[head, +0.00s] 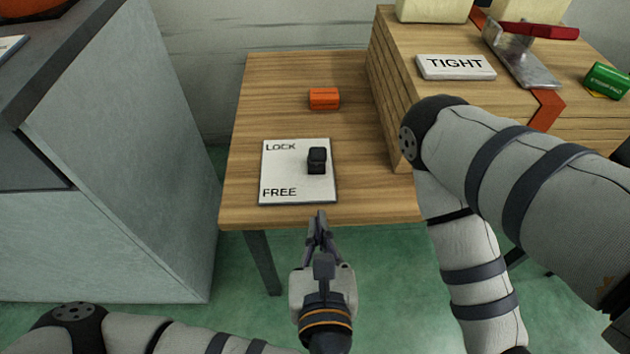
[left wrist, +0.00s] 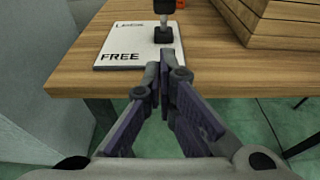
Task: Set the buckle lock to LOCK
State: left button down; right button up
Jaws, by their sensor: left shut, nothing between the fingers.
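The buckle lock is a white plate (head: 297,188) lying on the wooden table, with LOCK printed at its far left and FREE at its near left. A black knob or lever (head: 317,160) stands on its right half, roughly between the two labels. In the left wrist view the black part (left wrist: 163,30) shows a dark base with a lighter stem and a dark top. My left gripper (head: 319,216) is shut and empty, just in front of the plate's near edge and apart from the black part. My right gripper is out of view; only my right arm shows.
An orange block (head: 323,98) lies behind the plate. Stacked boards (head: 388,100) with a TIGHT sign (head: 456,67), a red-handled metal clamp (head: 520,50) and a green box (head: 607,80) stand at right. A grey cabinet (head: 130,150) is at left. Bare table surrounds the plate.

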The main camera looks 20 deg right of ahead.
aim_at(317, 160)
pick_arm(q)
jog(key=w, duration=0.2)
jog(key=w+d, duration=0.1)
jog(key=w, duration=0.2)
jog(key=w+d, duration=0.1)
jog(key=w, duration=0.1)
jog(key=shift+w+r+p, duration=0.15)
jog(key=shift+w+p, duration=0.05)
jog(key=shift+p, duration=0.1)
jog(key=shift+w+d+r, duration=0.15)
jog(key=shift+w+d, duration=0.05)
jog(key=shift+w, duration=0.3)
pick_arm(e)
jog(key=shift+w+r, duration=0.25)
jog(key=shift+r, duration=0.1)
pick_arm(q)
jog(key=shift+r, duration=0.1)
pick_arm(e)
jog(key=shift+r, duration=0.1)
